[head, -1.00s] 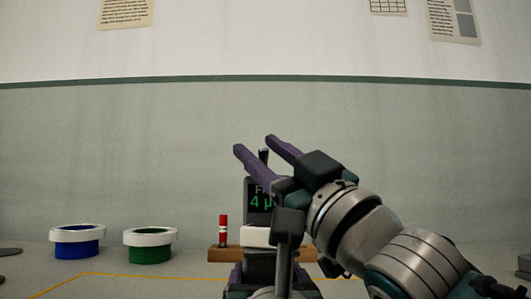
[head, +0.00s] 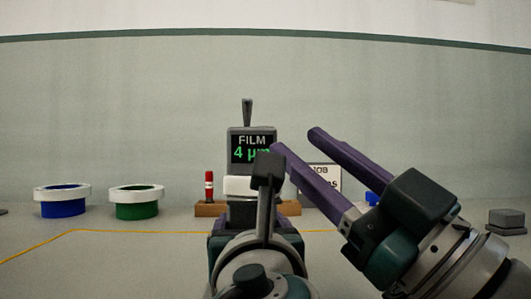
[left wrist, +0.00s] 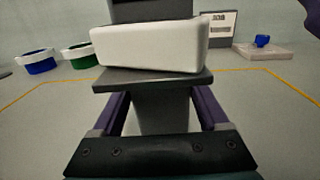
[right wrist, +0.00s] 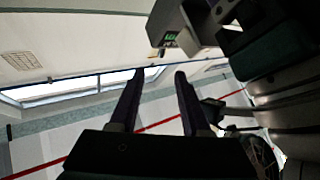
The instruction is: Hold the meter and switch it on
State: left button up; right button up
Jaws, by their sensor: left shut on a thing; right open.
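The meter (head: 238,150) is a dark upright device with a white band (head: 240,186) and a lit screen reading FILM and a green 4 µm, its right end covered by my right gripper. A grey lever (head: 247,112) stands up from its top. My left gripper (head: 252,222) is shut on the meter's dark handle, which shows between the fingers in the left wrist view (left wrist: 161,112). My right gripper (head: 296,141) is open and empty, to the right of the meter's screen and below the lever. The right wrist view shows part of the meter (right wrist: 180,30) beyond the fingertips.
A blue pot (head: 62,208) and a green pot (head: 136,210) with white rims stand at left. Behind the meter are a wooden rack (head: 210,210) with a red tube (head: 209,186) and a JOB sign (head: 328,172). A small grey block (head: 507,218) lies at right.

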pick_arm(q)
jog(key=shift+f, duration=0.2)
jog(key=o, duration=1.5)
jog(key=shift+r, duration=0.1)
jog(key=shift+o, duration=0.2)
jog(key=shift+s, duration=0.15)
